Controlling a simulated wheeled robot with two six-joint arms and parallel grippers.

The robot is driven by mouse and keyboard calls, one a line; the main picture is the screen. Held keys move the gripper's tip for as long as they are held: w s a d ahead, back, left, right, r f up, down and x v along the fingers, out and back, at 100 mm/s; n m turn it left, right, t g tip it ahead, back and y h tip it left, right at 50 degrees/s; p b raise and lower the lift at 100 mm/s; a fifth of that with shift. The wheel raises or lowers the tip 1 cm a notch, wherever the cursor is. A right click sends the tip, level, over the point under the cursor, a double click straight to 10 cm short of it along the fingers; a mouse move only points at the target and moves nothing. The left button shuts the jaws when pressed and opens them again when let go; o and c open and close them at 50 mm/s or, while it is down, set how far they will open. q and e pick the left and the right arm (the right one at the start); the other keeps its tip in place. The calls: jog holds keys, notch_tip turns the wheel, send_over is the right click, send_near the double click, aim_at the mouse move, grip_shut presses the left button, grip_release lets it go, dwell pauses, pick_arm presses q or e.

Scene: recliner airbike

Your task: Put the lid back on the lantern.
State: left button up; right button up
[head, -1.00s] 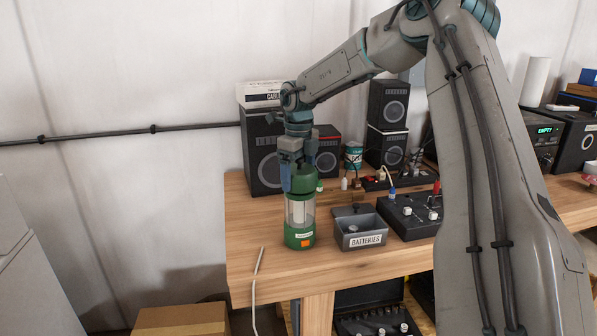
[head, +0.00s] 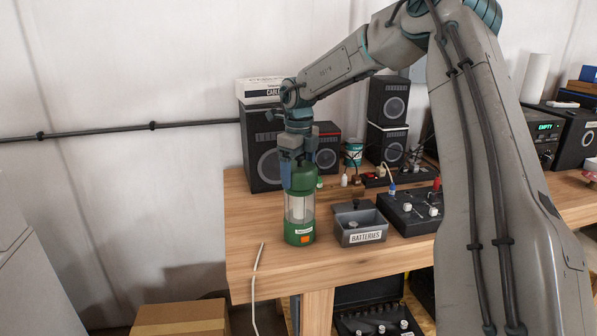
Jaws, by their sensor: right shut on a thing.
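The lantern (head: 299,234) stands upright on the wooden workbench near its left front, with a green base and a clear middle around a white tube. The green lid (head: 304,178) sits at the top of the lantern, in line with it; I cannot tell whether it is fully seated. My right gripper (head: 299,180) points straight down from above and is shut on the lid, its fingers at the lid's sides. My left gripper is not in view.
A grey box labelled BATTERIES (head: 362,238) stands just right of the lantern, with a black control box (head: 410,212) beyond it. Speakers (head: 262,150) stand behind. A white cable (head: 256,280) hangs over the front edge. The bench's left end (head: 245,215) is clear.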

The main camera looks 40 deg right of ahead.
pick_arm(q)
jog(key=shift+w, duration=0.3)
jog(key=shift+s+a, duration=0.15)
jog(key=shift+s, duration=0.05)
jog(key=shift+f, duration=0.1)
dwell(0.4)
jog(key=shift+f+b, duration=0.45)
jog(key=shift+b, duration=0.1)
pick_arm(e)
jog(key=shift+f, duration=0.15)
dwell(0.4)
dwell(0.3)
jog(key=o, duration=0.9)
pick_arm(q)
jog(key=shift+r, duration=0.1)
